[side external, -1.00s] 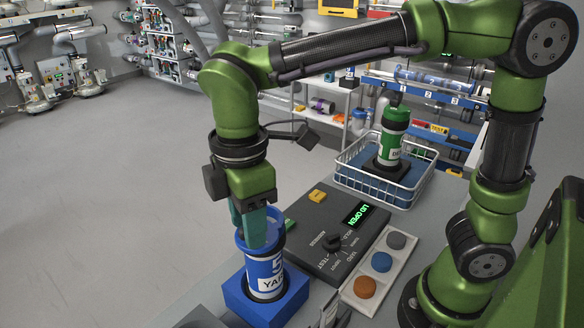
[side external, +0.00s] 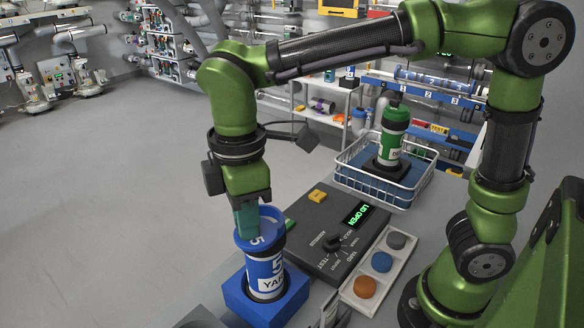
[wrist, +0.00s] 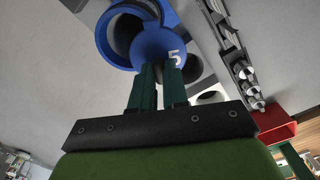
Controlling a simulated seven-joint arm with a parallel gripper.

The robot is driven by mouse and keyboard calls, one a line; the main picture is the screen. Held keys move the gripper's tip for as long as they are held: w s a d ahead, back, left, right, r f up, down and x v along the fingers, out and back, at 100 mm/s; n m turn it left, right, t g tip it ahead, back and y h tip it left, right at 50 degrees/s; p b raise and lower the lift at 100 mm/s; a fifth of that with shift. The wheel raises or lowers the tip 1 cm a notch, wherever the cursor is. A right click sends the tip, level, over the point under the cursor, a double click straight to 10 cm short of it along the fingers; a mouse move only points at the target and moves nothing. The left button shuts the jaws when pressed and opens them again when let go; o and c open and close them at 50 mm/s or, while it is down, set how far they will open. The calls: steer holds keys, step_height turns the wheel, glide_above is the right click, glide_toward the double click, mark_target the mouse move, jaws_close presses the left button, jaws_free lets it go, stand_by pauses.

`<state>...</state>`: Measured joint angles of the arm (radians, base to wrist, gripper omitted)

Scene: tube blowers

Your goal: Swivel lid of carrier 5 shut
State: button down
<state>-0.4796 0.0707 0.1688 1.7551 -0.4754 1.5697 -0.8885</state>
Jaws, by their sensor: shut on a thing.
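Carrier 5 (side external: 265,276) is a blue cylinder with a white band reading "YA…", standing upright in a square blue holder (side external: 243,302). Its blue lid (side external: 266,232), marked 5, is at the top of the carrier. In the wrist view the lid (wrist: 150,48) sits off to one side of a round blue rim (wrist: 103,42), and part of the dark opening shows. My gripper (side external: 248,232) points down at the lid. In the wrist view the teal fingers (wrist: 158,75) are close together at the lid's edge by the 5; their tips are partly hidden.
A dark console (side external: 330,238) right of the carrier has a green display (side external: 358,214) reading "LID OPEN". A tray with orange, blue and grey round pieces (side external: 382,262) lies beside it. A white wire basket (side external: 410,195) behind holds a green-topped carrier (side external: 391,140).

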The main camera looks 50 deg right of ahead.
steer(key=m, duration=0.1)
steer(key=w+d+m, duration=0.1)
steer(key=m, duration=0.1)
steer(key=shift+w+m, duration=0.1)
steer(key=shift+m, duration=0.2)
steer(key=m, duration=0.2)
steer(key=shift+w+d+m, duration=0.35)
steer(key=shift+d+m, duration=0.05)
steer(key=shift+w+d+m, duration=0.1)
steer(key=shift+d+m, duration=0.3)
steer(key=shift+m, duration=0.6)
steer(key=shift+w+d+m, duration=0.15)
steer(key=shift+d+m, duration=0.3)
steer(key=shift+m, duration=0.55)
steer(key=shift+w+d+m, duration=0.1)
steer(key=shift+d+m, duration=0.3)
steer(key=shift+m, duration=0.6)
steer(key=c, duration=1.1)
jaws_free()
step_height(320, 180, up, 17)
